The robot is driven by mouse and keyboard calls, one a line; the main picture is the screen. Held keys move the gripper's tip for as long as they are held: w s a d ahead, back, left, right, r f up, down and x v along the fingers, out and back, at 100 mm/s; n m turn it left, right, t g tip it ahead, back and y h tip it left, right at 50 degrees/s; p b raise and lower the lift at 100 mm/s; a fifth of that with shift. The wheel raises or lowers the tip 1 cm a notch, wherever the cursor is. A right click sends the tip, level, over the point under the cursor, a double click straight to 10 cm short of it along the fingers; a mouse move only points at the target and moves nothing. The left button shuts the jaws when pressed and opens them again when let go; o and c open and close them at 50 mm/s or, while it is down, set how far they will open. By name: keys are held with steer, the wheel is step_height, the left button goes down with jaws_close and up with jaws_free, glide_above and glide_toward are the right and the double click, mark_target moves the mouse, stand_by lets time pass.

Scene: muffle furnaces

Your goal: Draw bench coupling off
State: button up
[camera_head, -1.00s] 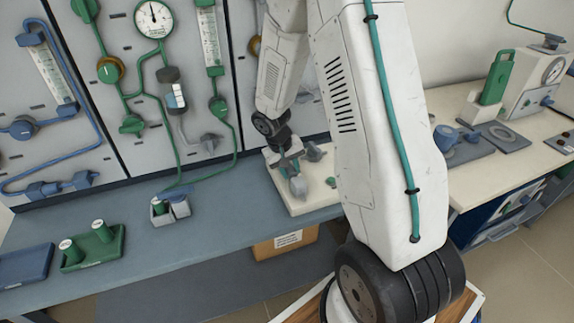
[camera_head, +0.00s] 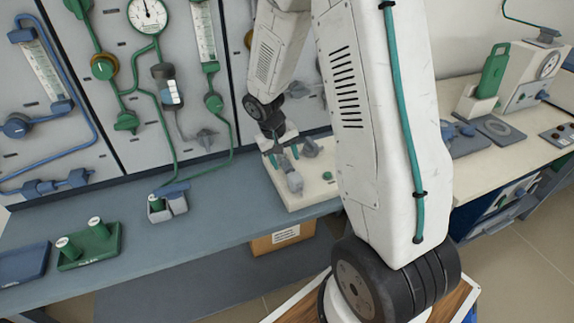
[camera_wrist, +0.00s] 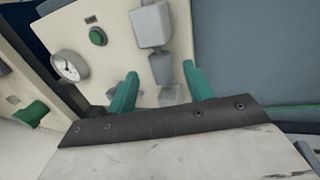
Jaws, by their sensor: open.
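The bench coupling appears to be the grey fitting (camera_head: 294,182) on the white board (camera_head: 315,197) on the bench. In the wrist view a grey block (camera_wrist: 150,25) and a smaller grey piece (camera_wrist: 161,68) lie in line on this board. My gripper (camera_head: 284,156) is just behind the grey fitting in the head view. Its teal fingers (camera_wrist: 159,84) are spread in the wrist view, with the smaller grey piece beyond and between them. Nothing is held. I cannot tell whether a finger touches the fitting.
A green button (camera_head: 327,176) sits on the board. A grey two-cell holder (camera_head: 172,207) and a green tray (camera_head: 92,255) stand left on the bench. The gauge panel (camera_head: 130,55) rises behind. A cardboard box (camera_head: 283,240) is below. Bench room between holder and board is clear.

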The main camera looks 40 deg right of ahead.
steer(key=v, duration=0.3)
steer(key=shift+a+r, duration=0.15)
steer(key=shift+r, duration=0.15)
steer(key=shift+s, duration=0.1)
steer(key=s+a+r+n+t+y, duration=0.1)
steer(key=s+a+r, duration=0.5)
steer(key=s+r, duration=0.4)
steer(key=s+a+r+n+t+y, duration=0.1)
steer(key=s+a+r+n, duration=0.1)
steer(key=s+a+r, duration=0.5)
steer(key=s+r, duration=0.4)
steer(key=s, duration=0.3)
steer(key=shift+s+a+r+y, duration=0.25)
steer(key=shift+s+a+y, duration=0.05)
steer(key=shift+a+y, duration=0.1)
